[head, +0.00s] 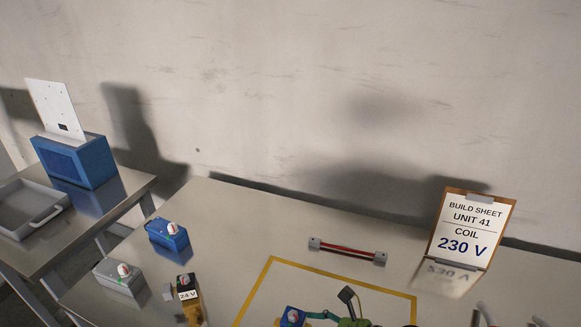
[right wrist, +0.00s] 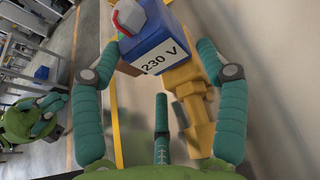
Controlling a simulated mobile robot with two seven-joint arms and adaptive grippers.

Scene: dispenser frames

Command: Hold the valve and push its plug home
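The valve has a blue coil (head: 293,317) marked 230 V, cut by the bottom edge of the head view. In the right wrist view the blue coil (right wrist: 160,50) has a grey and red plug on top and a brass-yellow body (right wrist: 200,110) beside it. My right gripper (right wrist: 160,50) has its teal fingers on both sides of the coil, tips close to its edges; whether they press on it I cannot tell. A green and teal gripper, which looks like my left (right wrist: 35,105), shows away from the valve; its fingertips are unclear.
A clipboard (head: 468,230) reads coil 230 V. A 24 V valve (head: 187,285), a blue unit (head: 167,235) and a grey unit (head: 122,280) stand at left. A red bar (head: 347,250) lies behind the yellow taped outline (head: 255,285). A side table holds a grey tray (head: 30,210) and blue box (head: 75,160).

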